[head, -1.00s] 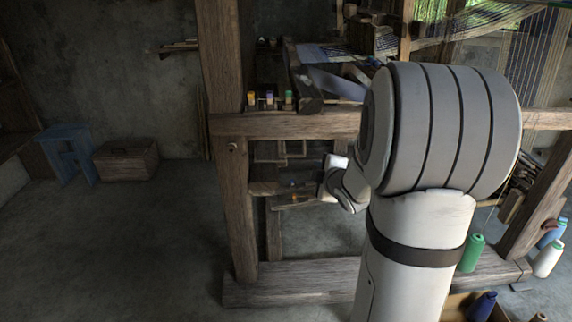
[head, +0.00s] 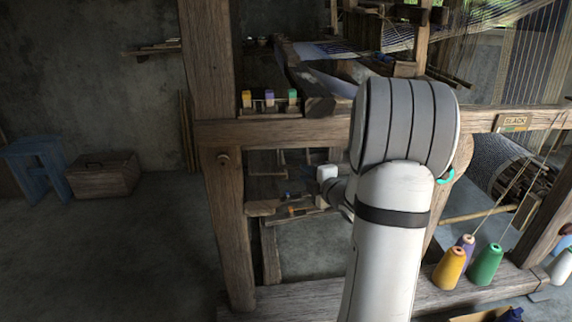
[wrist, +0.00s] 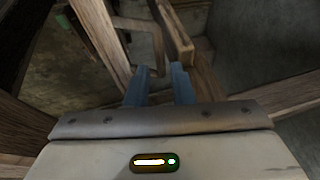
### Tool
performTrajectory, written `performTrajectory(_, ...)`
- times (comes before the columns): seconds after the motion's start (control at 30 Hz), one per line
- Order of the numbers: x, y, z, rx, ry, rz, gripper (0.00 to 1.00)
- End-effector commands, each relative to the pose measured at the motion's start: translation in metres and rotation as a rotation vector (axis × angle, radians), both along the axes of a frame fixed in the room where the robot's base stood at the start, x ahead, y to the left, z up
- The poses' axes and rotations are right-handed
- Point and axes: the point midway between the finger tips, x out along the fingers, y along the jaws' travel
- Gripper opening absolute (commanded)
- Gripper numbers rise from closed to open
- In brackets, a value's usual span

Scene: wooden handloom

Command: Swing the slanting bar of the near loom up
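A slanting wooden bar (head: 446,205) of the near loom shows in the head view just right of my arm, which partly covers it. I cannot tell for certain that it is the task's bar. In the wrist view my gripper (wrist: 160,82) has two blue fingers standing apart, with nothing seen held between them. A pale slanting timber (wrist: 97,35) runs down to the left of the fingers. Another slanting wooden piece (wrist: 174,32) lies beyond them. Neither clearly touches the fingers. In the head view my arm hides the fingertips.
The loom's front beam (head: 285,131) crosses at mid height, with a SLACK sign (head: 515,121). Yellow (head: 450,268) and green (head: 486,265) cones stand on the lower rail at right. A blue stool (head: 37,165) and a wooden chest (head: 103,176) stand left. The left floor is free.

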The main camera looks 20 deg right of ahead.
Motion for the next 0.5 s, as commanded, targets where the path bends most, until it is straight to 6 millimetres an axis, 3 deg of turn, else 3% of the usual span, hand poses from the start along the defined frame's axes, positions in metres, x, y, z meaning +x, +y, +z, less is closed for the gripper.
performTrajectory(0.3, 0.051, 0.011, -0.011, 0.000, 0.000, 0.010, 0.21)
performTrajectory(0.5, 0.069, 0.014, -0.013, 0.001, 0.001, 0.012, 0.21)
